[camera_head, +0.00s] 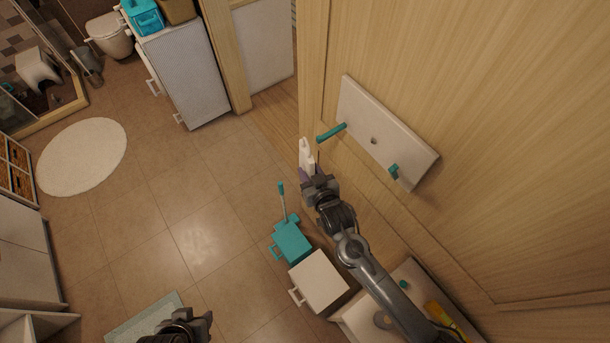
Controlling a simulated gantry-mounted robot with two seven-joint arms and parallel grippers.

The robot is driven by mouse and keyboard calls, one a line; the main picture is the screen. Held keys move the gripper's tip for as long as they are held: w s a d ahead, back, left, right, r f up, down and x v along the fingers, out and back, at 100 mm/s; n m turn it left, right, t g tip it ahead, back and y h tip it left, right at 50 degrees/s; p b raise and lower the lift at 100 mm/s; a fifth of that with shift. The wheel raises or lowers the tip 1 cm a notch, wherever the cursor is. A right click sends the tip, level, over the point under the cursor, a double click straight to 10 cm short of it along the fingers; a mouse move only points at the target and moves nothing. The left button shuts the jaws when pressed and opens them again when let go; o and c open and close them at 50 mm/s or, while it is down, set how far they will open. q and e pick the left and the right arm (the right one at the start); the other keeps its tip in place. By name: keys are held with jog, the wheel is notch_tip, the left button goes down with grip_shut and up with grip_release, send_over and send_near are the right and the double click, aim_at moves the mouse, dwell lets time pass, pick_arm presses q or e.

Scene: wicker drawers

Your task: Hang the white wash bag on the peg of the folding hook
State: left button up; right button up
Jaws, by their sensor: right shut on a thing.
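A pale board (375,125) is fixed to the wooden wall at the upper right. It bears two teal pegs: one sticks out to the left (331,132), and a shorter-looking one is at the lower right (393,171). The white wash bag (306,156) shows as a narrow white shape just left of and below the long peg's tip. I cannot tell whether it touches the peg. My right gripper (314,182) is shut on the bag at its lower end and hides part of it. My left gripper (200,322) is low at the bottom edge, away from the board; its jaw opening is unclear.
A white-topped unit (410,275) with a yellow item (440,314) is at the lower right. A round rug (82,157) lies left; the middle floor is clear.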

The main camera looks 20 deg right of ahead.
jog(key=w+d+f+b, duration=0.1)
jog(key=w+d+b, duration=0.1)
jog(key=d, duration=0.4)
jog(key=shift+w+d, duration=0.15)
jog(key=shift+d, duration=0.15)
dwell(0.6)
dwell(0.6)
jog(key=o, duration=1.2)
jog(key=shift+c, duration=0.2)
